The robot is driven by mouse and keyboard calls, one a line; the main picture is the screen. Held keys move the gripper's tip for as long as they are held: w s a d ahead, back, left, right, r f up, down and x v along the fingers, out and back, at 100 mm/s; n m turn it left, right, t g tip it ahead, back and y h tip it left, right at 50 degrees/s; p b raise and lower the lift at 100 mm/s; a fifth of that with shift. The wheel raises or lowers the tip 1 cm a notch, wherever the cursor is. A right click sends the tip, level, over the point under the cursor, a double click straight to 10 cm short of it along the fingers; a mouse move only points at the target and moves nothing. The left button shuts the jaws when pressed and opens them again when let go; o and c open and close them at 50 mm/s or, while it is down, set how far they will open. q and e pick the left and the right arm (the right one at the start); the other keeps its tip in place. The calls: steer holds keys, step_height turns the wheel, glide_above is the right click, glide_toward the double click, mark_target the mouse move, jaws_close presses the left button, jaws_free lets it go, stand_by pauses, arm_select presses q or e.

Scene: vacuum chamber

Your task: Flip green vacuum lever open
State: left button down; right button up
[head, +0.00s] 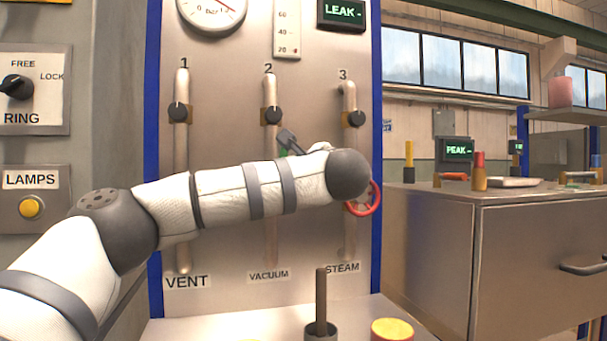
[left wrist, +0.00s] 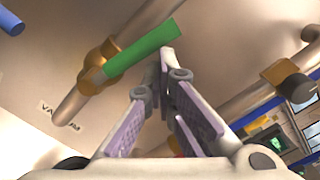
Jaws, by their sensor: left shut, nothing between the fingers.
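The green lever (left wrist: 142,50) shows in the left wrist view. It is joined to a brass valve body (left wrist: 97,68) on the vacuum pipe (left wrist: 72,105) and sticks out at an angle to the pipe. In the head view only a small green piece (head: 283,152) shows above my left arm, which hides most of the valve. My left gripper (left wrist: 166,54) is shut and empty. Its tips are at the lower edge of the lever, near its free end; I cannot tell whether they touch it. My right gripper is not in view.
The panel carries the vent pipe (head: 183,220) at left and the steam pipe (head: 349,235) with a red handwheel (head: 363,198) at right. Black knobs sit higher on the pipes. A blue handle (left wrist: 10,22) shows in the wrist view. A ledge with a yellow-topped cylinder (head: 392,329) is below.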

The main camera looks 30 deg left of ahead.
arm_select(q)
steer(key=shift+s+a+r, duration=0.2)
steer(key=shift+s+a, duration=0.05)
steer(key=shift+a, duration=0.05)
stand_by(0.5)
stand_by(0.4)
